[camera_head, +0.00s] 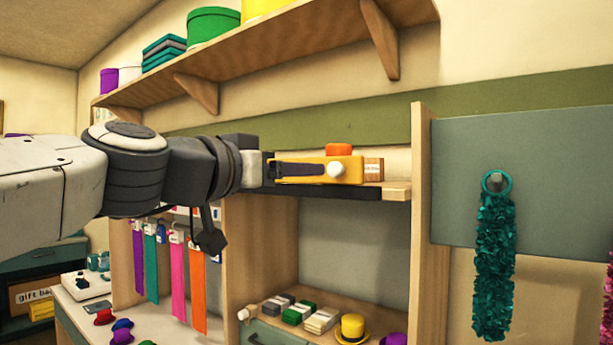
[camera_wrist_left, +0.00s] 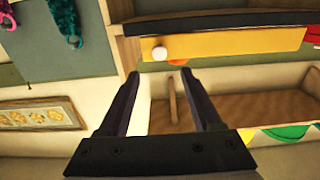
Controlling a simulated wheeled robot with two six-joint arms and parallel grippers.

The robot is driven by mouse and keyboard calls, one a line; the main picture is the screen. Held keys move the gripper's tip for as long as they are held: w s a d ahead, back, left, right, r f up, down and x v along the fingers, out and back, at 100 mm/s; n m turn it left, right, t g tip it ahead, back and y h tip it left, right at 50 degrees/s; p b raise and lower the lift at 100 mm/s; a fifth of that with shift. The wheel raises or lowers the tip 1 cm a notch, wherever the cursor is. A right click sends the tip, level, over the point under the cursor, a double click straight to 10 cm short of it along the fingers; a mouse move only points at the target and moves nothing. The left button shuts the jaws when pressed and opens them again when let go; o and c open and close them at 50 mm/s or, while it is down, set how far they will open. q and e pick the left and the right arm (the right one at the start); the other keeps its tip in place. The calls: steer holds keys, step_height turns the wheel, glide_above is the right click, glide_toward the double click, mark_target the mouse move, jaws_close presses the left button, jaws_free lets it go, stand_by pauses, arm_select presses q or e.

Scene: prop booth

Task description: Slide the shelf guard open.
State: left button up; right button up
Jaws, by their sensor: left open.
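The shelf guard (camera_head: 353,172) is a yellow panel with a round white knob (camera_head: 336,169), standing at the front of a small shelf in the head view. The guard (camera_wrist_left: 225,45) and knob (camera_wrist_left: 159,53) also show in the left wrist view. My left gripper (camera_head: 322,169) is in front of the guard, its fingers pointing toward the knob. In the left wrist view the gripper (camera_wrist_left: 160,74) is open, with the knob lined up between its fingertips, just beyond them. I cannot tell whether it touches. My right gripper is not in view.
An orange item (camera_head: 339,149) shows above the guard and a labelled box (camera_head: 374,169) at its right end. A dark rail (camera_head: 340,193) runs below. A wooden upright (camera_head: 419,230) stands right. A teal garland (camera_head: 494,265) hangs beyond it.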

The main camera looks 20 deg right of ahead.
mark_target(333, 171)
arm_select(q)
steer(key=p+x, duration=0.3)
steer(key=x, duration=0.5)
steer(key=shift+w+d+p, duration=0.2)
steer(key=shift+d+p, duration=0.1)
steer(key=shift+w+d, duration=0.35)
steer(key=shift+d, duration=0.1)
jaws_close()
stand_by(0.6)
